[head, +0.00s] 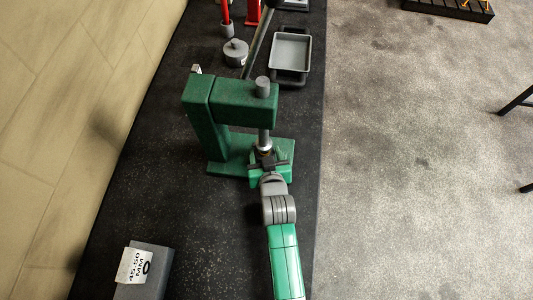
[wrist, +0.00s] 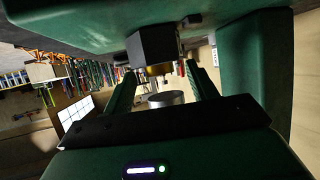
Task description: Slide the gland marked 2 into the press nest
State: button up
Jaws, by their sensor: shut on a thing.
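The green press (head: 205,118) stands on the dark bench, with its grey ram (head: 264,136) pointing down. My gripper (head: 268,163) is under the ram, over the front of the press base. It is shut on a small brass-coloured piece, which I take for the gland (wrist: 157,70). The wrist view looks upside down; there the gland shows between the finger ends, against a dark block that may be the press nest (wrist: 152,45). A grey cylinder, probably the ram end (wrist: 167,98), is close by. I cannot read a 2 or tell how far the gland is in.
Behind the press are a grey tray (head: 291,50), a round grey part (head: 236,51) and a red-handled item (head: 226,20). The press lever (head: 258,40) slants upward.

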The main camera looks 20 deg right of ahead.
jog(key=shift+r, duration=0.1)
jog(key=o, duration=1.4)
jog(key=shift+o, duration=0.2)
jog(key=v, duration=0.7)
jog(key=shift+s, duration=0.35)
jog(key=shift+a+r, duration=0.1)
jog(key=shift+r, duration=0.1)
